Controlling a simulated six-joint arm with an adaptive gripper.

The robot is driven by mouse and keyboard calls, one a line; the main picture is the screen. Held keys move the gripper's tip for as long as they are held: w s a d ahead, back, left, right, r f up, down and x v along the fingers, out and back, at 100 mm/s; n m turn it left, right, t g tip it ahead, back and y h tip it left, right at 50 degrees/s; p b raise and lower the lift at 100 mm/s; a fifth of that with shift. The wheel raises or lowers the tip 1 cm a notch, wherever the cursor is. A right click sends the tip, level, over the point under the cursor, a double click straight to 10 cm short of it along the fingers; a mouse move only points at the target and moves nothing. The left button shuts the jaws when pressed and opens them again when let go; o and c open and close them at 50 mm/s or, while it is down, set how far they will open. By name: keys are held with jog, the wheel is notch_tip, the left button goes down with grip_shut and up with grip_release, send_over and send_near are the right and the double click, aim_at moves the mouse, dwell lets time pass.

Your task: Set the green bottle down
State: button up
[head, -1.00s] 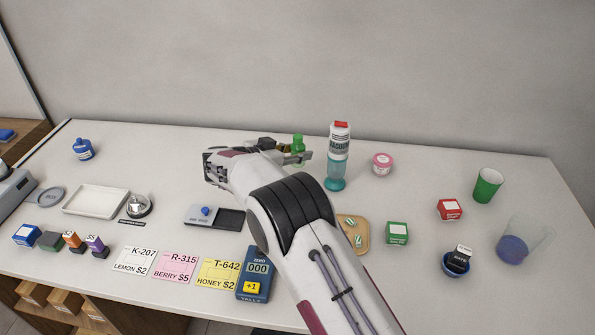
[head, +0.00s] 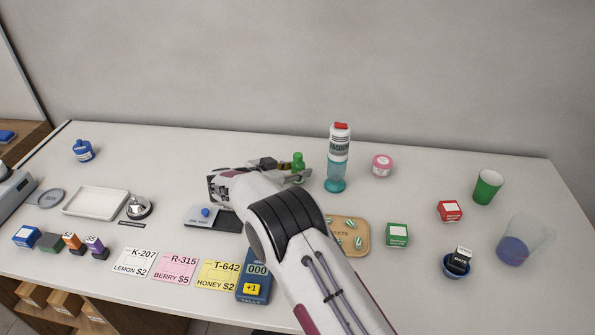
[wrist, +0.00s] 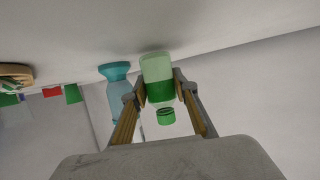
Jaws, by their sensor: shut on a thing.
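The green bottle (head: 298,162) shows at the tip of my gripper (head: 290,172) in the head view, left of the teal dispenser. In the wrist view the green bottle (wrist: 157,82) sits between the two fingers of my gripper (wrist: 160,92), which is shut on it. Its darker green cap (wrist: 166,117) points toward the palm side of the picture. The bottle's base is close to the counter surface; I cannot tell whether it touches. My arm hides part of the bottle's lower body in the head view.
The teal dispenser (head: 337,172) stands just right of the bottle, and a pink jar (head: 382,166) further right. A wooden tray with sweets (head: 362,238) and a green box (head: 397,235) lie nearer.

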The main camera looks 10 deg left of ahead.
jog(key=shift+f, duration=0.25)
jog(key=shift+f, duration=0.2)
jog(key=o, duration=1.1)
jog(key=shift+r, duration=0.1)
jog(key=shift+r, duration=0.15)
jog(key=shift+v, duration=5.95)
